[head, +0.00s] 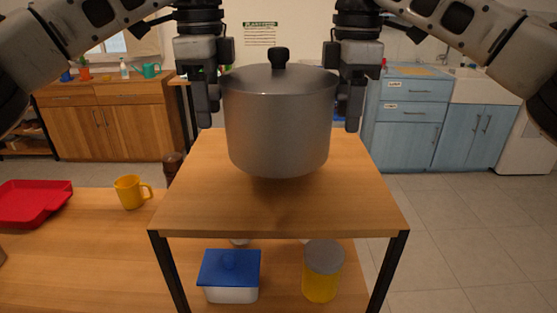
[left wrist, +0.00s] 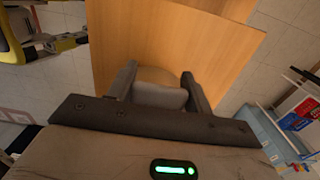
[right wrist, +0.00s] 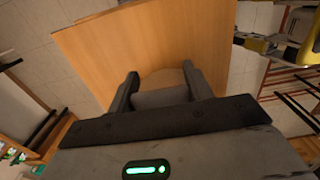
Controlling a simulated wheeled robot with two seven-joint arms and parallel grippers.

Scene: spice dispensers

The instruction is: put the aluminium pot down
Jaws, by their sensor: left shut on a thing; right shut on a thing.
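The aluminium pot (head: 278,120), grey with a lid and a black knob, hangs upright between my two grippers over the wooden table (head: 280,215). A dark shadow lies under it, and it seems to be a little above the top. My left gripper (head: 209,105) is shut at the pot's left side, and my right gripper (head: 351,108) is shut at its right side. In the left wrist view a grey piece of the pot (left wrist: 158,95) sits between the fingers. The right wrist view shows a similar piece (right wrist: 160,97). The handles are hidden in the head view.
Under the tabletop are a blue-lidded box (head: 229,268) and a yellow jar with a grey lid (head: 322,272). A lower wooden surface at left holds a yellow mug (head: 130,192) and a red tray (head: 32,203). The tabletop's front part is clear.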

